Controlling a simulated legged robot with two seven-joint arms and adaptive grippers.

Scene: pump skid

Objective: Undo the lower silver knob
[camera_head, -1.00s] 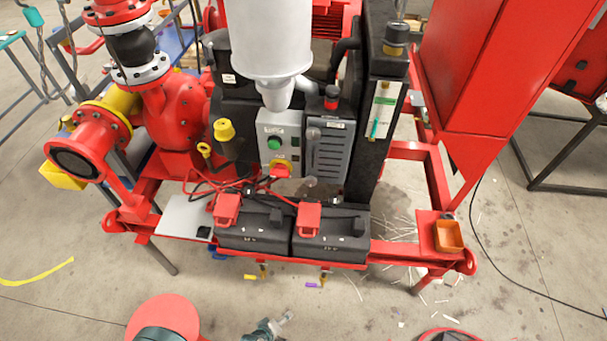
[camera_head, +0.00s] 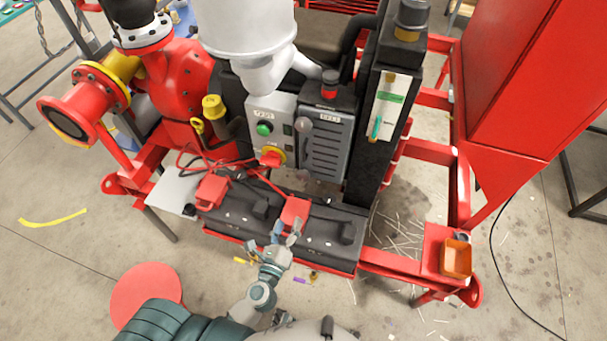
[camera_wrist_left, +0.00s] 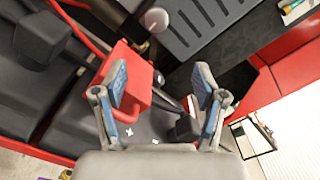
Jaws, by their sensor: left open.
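The lower silver knob (camera_wrist_left: 156,19) is a round pale disc at the lower left corner of the slatted belt guard, at the top of the left wrist view. In the head view I cannot clearly make it out. A rounder silver knob (camera_head: 306,125) sits at the guard's upper left. My left gripper (camera_head: 287,231) is open and empty, in front of the red battery terminal cover. In the left wrist view its two fingers (camera_wrist_left: 162,84) are spread, with the knob beyond the fingertips and apart from them. My right gripper is not in view.
The slatted guard (camera_head: 325,148) stands behind two black batteries (camera_head: 335,226). A red terminal cover (camera_wrist_left: 135,82) and red cables lie close to my left gripper. A yellow and red switch (camera_head: 272,157) is left of the guard. An orange tray (camera_head: 456,259) sits at right.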

